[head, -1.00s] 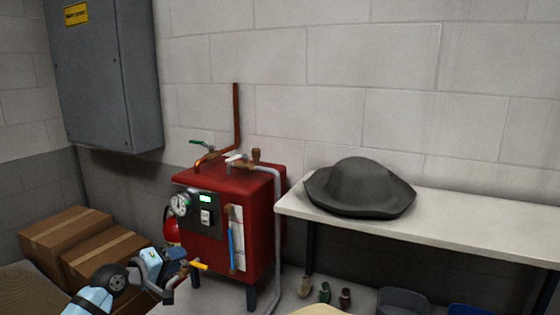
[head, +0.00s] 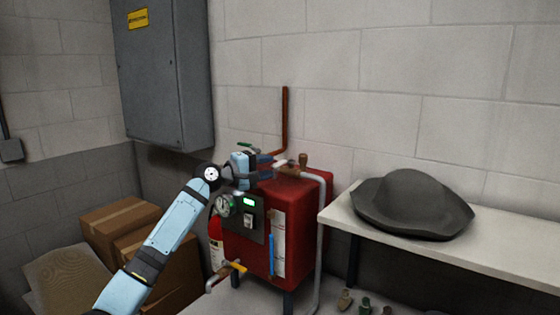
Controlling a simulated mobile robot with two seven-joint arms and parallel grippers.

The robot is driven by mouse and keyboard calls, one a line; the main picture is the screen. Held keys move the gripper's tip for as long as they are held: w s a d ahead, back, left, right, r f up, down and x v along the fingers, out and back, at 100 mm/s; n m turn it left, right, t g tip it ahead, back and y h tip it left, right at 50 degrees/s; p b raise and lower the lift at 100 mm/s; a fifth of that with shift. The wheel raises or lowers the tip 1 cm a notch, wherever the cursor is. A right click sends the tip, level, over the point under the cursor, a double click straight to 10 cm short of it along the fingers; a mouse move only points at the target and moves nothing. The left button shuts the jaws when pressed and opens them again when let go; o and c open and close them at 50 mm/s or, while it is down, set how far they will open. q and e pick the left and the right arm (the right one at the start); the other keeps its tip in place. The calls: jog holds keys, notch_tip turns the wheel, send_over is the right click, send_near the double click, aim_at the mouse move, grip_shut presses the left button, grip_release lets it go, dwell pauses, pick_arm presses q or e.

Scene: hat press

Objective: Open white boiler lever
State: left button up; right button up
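The red boiler (head: 290,228) stands on its legs against the wall, with a gauge and a small green display on its front. The white lever (head: 281,163) sits on the pipework on top, and its left end is partly hidden by my gripper. My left gripper (head: 270,167) is above the boiler's top left, pointing right, with its fingertips close to the white lever. Its two dark fingers look apart, one above the other. I cannot tell whether they touch the lever. My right gripper is not in view.
A green lever (head: 245,146), a copper pipe (head: 285,120) and a wooden-handled valve (head: 303,160) are close to the gripper. A white table (head: 340,212) with a grey hat (head: 415,203) stands right of the boiler. Cardboard boxes (head: 120,217) are at the left.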

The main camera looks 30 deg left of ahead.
aim_at(281, 164)
pick_arm(q)
jog(key=shift+p+x, duration=0.3)
jog(key=shift+x, duration=2.05)
grip_shut()
